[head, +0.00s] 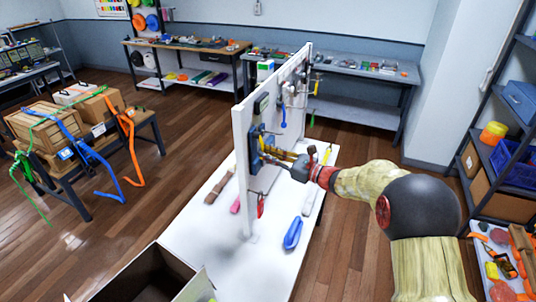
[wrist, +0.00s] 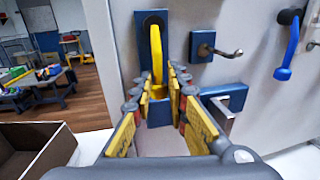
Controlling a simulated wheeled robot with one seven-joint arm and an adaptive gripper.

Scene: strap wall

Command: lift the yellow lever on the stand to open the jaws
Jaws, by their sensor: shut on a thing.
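The yellow lever (wrist: 156,48) stands upright on a dark blue mount (wrist: 146,20) on the white panel, with a blue block (wrist: 160,118) below it. In the head view the blue mount (head: 254,140) is on the panel's right face. My gripper (wrist: 160,88) reaches the panel with its yellow-padded fingers on both sides of the lever's lower part, shut on it. My gripper also shows in the head view (head: 268,153), against the mount. The lever's lower end is partly hidden between the fingers.
A hook (wrist: 222,51) and a blue-handled lever (wrist: 288,50) are on the panel to the right. Another blue bracket (wrist: 226,98) sits close to the right finger. An open box (head: 150,276) stands on the white table at front left. A blue object (head: 292,233) lies right of the panel.

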